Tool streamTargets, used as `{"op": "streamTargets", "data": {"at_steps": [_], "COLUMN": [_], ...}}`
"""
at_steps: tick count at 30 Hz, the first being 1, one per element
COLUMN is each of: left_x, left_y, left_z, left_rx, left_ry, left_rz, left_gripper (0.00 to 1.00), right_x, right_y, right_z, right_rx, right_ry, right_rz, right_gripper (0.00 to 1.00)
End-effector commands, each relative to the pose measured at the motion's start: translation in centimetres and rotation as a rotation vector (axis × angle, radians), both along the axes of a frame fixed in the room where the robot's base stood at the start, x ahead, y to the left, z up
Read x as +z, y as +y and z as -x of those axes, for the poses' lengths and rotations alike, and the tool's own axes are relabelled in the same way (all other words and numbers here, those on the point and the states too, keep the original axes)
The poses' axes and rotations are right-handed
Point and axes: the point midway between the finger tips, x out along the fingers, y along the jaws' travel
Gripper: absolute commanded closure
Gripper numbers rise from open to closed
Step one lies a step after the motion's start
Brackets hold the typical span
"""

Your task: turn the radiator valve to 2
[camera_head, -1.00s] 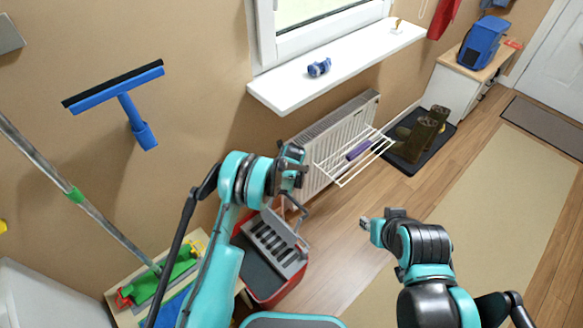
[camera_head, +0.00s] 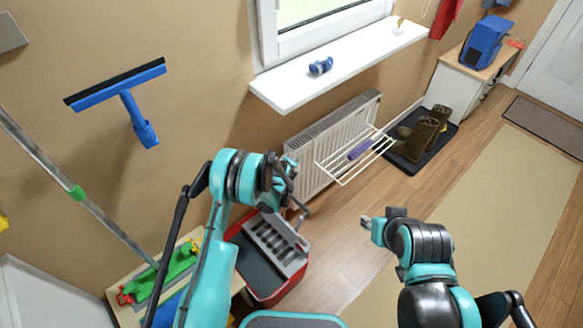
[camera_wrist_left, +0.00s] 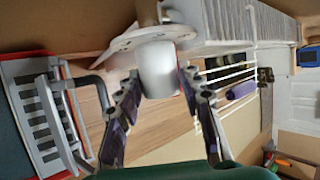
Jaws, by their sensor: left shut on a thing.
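The white radiator (camera_head: 335,130) is on the wall under the window sill. In the left wrist view its valve shows as a white cylindrical knob (camera_wrist_left: 158,72) with a pale round dial plate (camera_wrist_left: 125,42) behind it. My left gripper (camera_wrist_left: 156,88) has one finger on each side of the knob and is shut on it. In the head view my left gripper (camera_head: 291,168) is at the radiator's near end and hides the valve. I cannot read any number on the dial. My right gripper (camera_head: 366,222) is over the floor, away from the radiator; its fingers are too small to judge.
A white drying rack (camera_head: 350,170) with a purple roll (camera_head: 360,149) hangs on the radiator. A red toolbox (camera_head: 266,296) with a grey tray stands below my left gripper. Boots (camera_head: 422,138) stand on a dark mat beyond.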

Motion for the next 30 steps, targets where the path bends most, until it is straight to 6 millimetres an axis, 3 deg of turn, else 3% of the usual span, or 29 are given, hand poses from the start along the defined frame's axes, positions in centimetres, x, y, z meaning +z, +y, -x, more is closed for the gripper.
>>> {"op": "streamTargets", "data": {"at_steps": [2, 3, 5, 6, 17, 30], "left_x": [-0.1, -0.1, -0.1, -0.1, 0.4, 6.6], "left_y": [0.0, 0.0, 0.0, 0.0, 0.1, 1.2], "left_z": [0.0, 0.0, 0.0, 0.0, 0.4, 6.2], "left_rx": [0.001, 0.001, 0.001, 0.001, 0.0, 0.001], "left_ry": [0.002, 0.002, 0.002, 0.002, 0.002, 0.002], "left_rz": [-0.001, -0.001, -0.001, -0.001, -0.002, -0.001], "left_gripper": [0.92, 0.61, 0.45, 0.42, 0.42, 0.42], "right_x": [0.0, 0.0, 0.0, 0.0, 0.0, 0.0], "right_y": [0.0, 0.0, 0.0, 0.0, 0.0, 0.0], "right_z": [0.0, 0.0, 0.0, 0.0, 0.0, 0.0], "right_rx": [0.0, 0.0, 0.0, 0.0, 0.0, 0.0], "right_ry": [0.0, 0.0, 0.0, 0.0, 0.0, 0.0], "right_rz": [0.0, 0.0, 0.0, 0.0, 0.0, 0.0], "right_gripper": [0.66, 0.66, 0.66, 0.66, 0.66, 0.66]}}
